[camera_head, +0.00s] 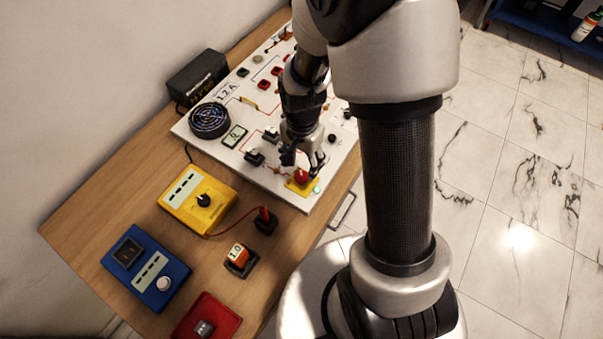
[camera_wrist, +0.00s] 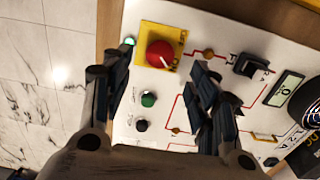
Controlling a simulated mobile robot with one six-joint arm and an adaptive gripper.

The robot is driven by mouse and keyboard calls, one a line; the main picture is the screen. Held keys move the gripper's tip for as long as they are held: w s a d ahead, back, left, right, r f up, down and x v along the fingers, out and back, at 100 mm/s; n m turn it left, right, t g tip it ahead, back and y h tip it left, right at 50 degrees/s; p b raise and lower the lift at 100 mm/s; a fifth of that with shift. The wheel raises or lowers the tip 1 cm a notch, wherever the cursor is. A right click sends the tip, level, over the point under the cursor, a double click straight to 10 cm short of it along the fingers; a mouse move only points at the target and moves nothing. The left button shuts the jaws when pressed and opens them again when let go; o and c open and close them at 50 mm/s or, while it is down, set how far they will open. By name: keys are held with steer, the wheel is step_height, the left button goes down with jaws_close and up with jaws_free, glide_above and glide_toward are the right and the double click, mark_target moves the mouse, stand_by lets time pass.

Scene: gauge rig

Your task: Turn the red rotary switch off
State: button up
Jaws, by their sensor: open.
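The red rotary switch (camera_head: 302,177) is a round knob on a yellow plate at the near right corner of the white panel (camera_head: 262,183). In the wrist view the red knob (camera_wrist: 160,54) shows a pale line on its face, toward its right side. A small green lamp (camera_wrist: 129,41) glows beside the yellow plate. My gripper (camera_head: 303,161) is above the panel, close to the knob, its jaws open and empty. In the wrist view my gripper (camera_wrist: 156,70) has a finger on either side of the knob's picture position; I cannot tell any contact.
Near the knob are a green button (camera_wrist: 148,100), a black button (camera_wrist: 142,125) and a black rocker switch (camera_wrist: 251,66). A yellow box (camera_head: 197,200), a blue box (camera_head: 146,270) and a red box (camera_head: 206,318) stand on the wooden table. A black fan (camera_head: 210,120) sits on the panel.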

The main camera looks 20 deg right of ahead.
mark_target(302, 176)
step_height(302, 176, down, 6)
steer(key=shift+f+b, duration=0.1)
steer(key=shift+b, duration=0.55)
steer(key=c, duration=1.1)
